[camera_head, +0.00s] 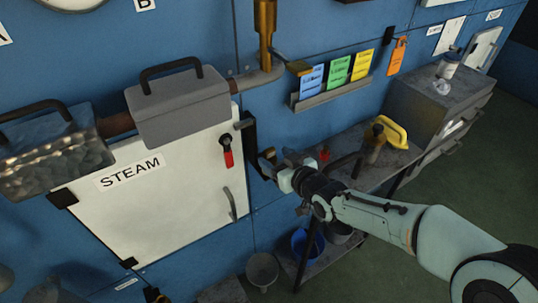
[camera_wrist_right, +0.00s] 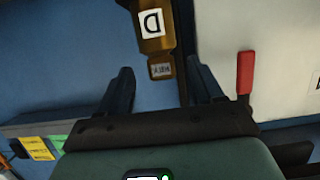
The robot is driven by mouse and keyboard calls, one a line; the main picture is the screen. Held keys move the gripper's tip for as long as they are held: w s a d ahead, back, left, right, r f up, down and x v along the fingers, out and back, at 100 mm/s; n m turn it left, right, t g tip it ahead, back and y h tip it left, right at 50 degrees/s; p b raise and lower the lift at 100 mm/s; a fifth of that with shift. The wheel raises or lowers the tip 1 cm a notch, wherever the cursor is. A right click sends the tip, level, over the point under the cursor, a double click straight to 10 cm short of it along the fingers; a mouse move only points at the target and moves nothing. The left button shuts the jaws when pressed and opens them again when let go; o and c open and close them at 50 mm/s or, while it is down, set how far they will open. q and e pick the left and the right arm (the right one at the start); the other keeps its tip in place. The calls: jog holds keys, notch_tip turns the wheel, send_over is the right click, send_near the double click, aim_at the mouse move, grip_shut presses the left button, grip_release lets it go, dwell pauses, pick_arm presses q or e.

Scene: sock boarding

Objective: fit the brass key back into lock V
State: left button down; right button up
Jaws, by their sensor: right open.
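My right gripper (camera_head: 270,163) is open beside the right edge of the white STEAM panel, in front of the blue wall. In the right wrist view its two fingers (camera_wrist_right: 160,82) stand apart. A brass block (camera_wrist_right: 152,45) with a white label, reading like an upside-down D, shows beyond and between the fingertips. A smaller tagged brass piece (camera_wrist_right: 160,69) joins it, its small lettering unclear. Nothing is seen gripped. I cannot tell whether either piece is the key, and no lock marked V is readable. My left gripper is not in view.
The STEAM panel (camera_head: 150,215) has a red-handled lever (camera_head: 228,158), also in the wrist view (camera_wrist_right: 245,73). A brass pipe (camera_head: 265,35) is above the gripper. A card rack (camera_head: 338,98) hangs to its right. A side table (camera_head: 395,160) and blue bucket (camera_head: 305,243) stand near my arm.

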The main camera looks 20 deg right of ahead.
aim_at(271, 154)
jog(key=x, duration=0.5)
jog(key=shift+w+a+p, duration=0.1)
jog(key=shift+w+p, duration=0.2)
jog(key=shift+w, duration=0.1)
jog(key=c, duration=1.2)
